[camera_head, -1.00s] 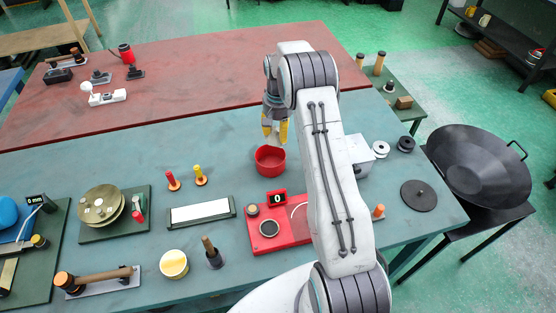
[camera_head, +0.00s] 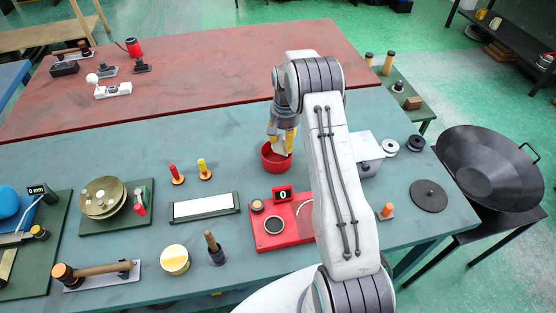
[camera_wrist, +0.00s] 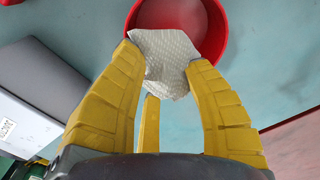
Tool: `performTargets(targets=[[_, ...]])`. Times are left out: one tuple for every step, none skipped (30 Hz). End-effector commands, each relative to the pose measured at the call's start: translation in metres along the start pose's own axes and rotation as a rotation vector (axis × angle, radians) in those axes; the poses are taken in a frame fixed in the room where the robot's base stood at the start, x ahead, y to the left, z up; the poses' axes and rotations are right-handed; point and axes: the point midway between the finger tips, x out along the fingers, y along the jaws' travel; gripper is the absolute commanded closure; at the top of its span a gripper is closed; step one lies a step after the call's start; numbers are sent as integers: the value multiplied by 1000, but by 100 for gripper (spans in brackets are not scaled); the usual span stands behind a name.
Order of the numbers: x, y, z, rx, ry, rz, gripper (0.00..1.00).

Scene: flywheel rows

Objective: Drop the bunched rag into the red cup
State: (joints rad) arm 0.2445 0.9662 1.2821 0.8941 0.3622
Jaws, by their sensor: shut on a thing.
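The red cup (camera_head: 273,163) stands on the teal table, in front of my arm's end. It also shows at the top of the wrist view (camera_wrist: 221,18), open side up. My gripper (camera_head: 284,146) is at the cup, its yellow fingers pointing down over the rim. In the wrist view my gripper (camera_wrist: 165,72) is shut on the bunched rag (camera_wrist: 166,58), which is pale and textured. The rag overlaps the near left part of the cup's rim in that view. Whether it reaches below the rim I cannot tell.
A red scale (camera_head: 268,236) stands in front of the cup. A white sharpening block (camera_head: 203,207) and two small handled pieces (camera_head: 176,176) are to the left. A grey box (camera_head: 365,147) stands to the right. A black pan (camera_head: 490,170) is beyond the table.

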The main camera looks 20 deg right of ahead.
Motion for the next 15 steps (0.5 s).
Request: performTargets(targets=[[4,0,0,0,0,0,89],[5,0,0,0,0,0,89],[5,0,0,0,0,0,89],[6,0,0,0,0,0,89],[6,0,0,0,0,0,89],[6,0,0,0,0,0,89],[6,0,0,0,0,0,89],[6,0,0,0,0,0,89],[5,0,0,0,0,0,89],[5,0,0,0,0,0,89],[5,0,0,0,0,0,89],[5,0,0,0,1,0,52],[5,0,0,0,1,0,49],[5,0,0,0,1,0,46],[5,0,0,0,1,0,43]])
